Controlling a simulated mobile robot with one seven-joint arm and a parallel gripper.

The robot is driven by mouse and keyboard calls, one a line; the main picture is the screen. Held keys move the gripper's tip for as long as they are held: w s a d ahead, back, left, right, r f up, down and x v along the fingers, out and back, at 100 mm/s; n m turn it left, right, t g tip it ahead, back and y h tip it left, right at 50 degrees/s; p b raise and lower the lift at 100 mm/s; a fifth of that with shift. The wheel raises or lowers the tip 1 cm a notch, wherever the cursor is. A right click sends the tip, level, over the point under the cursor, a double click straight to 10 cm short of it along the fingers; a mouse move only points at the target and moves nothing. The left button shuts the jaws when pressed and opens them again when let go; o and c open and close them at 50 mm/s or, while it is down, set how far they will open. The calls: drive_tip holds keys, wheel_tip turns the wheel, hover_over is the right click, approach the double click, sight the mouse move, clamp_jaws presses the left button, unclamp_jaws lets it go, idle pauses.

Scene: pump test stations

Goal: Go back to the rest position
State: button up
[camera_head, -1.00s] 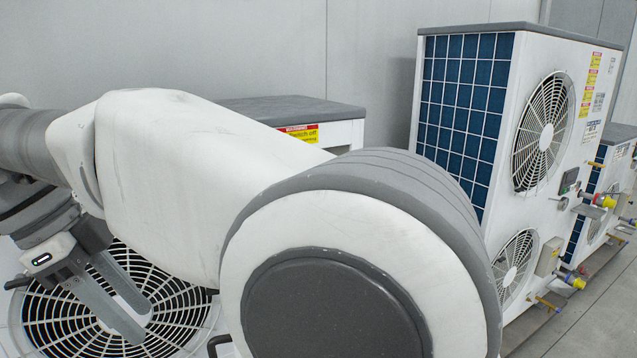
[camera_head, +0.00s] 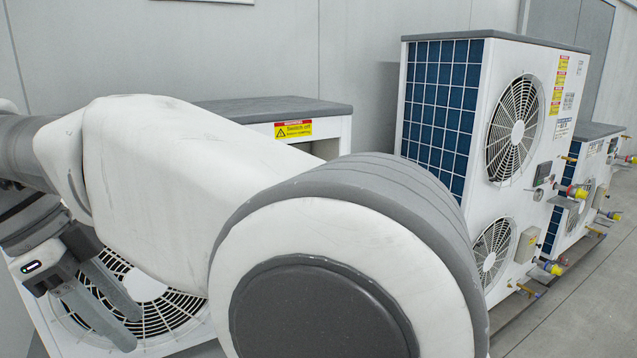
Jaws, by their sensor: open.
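My gripper (camera_head: 130,325) is at the lower left of the head view, at the end of my folded white and grey arm. Its two grey fingers are apart and nothing shows between them. They point down and to the right, in front of a round fan grille (camera_head: 150,300) on a white unit. I cannot tell how far the fingertips are from the grille. My arm hides much of that unit.
A grey-topped white cabinet (camera_head: 270,108) with a yellow and red warning label stands behind my arm. A tall two-fan unit (camera_head: 545,130) stands to the right, with a smaller unit (camera_head: 598,150) beyond it. Yellow-capped valves stick out at their right. Grey floor (camera_head: 590,310) is clear at the lower right.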

drive_tip(key=w+d+n+y, duration=0.35)
drive_tip(key=d+n, duration=0.35)
drive_tip(key=d, duration=1.3)
drive_tip(key=s+d+f+n+t, duration=0.2)
drive_tip(key=s+d+f+n, duration=0.15)
drive_tip(key=d, duration=0.45)
drive_tip(key=s+d+f+n+t, duration=0.2)
drive_tip(key=d+f+n, duration=0.2)
drive_tip(key=d, duration=0.5)
wheel_tip(320, 180, up, 11)
drive_tip(key=p, duration=1.2)
drive_tip(key=shift+a+r+y, duration=0.2)
drive_tip(key=shift+a+y, duration=0.15)
drive_tip(key=shift+a, duration=0.05)
drive_tip(key=shift+a+m, duration=0.15)
drive_tip(key=shift+m, duration=0.1)
